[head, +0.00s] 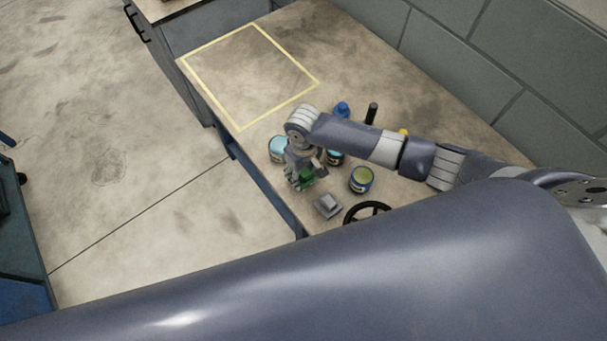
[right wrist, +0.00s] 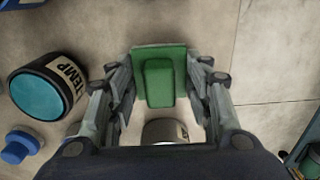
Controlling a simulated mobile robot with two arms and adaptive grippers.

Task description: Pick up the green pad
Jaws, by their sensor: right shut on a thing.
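The green pad (head: 306,175) is a flat green plate with a raised green block on it. It is between the fingers of my right gripper (head: 304,180), near the table's front edge in the head view. In the right wrist view the pad (right wrist: 160,75) shows clearly, with the fingers of my right gripper (right wrist: 160,88) closed on it from both sides. The fingers partly hide the pad in the head view. I cannot tell whether it is clear of the table. My left gripper is not in view.
Close by stand a teal-topped can (head: 278,148), a green-topped can (head: 361,180), a grey block (head: 327,205), a black handwheel (head: 367,209), a blue bottle (head: 342,109) and a black cylinder (head: 371,113). A yellow taped rectangle (head: 187,72) on the table is empty.

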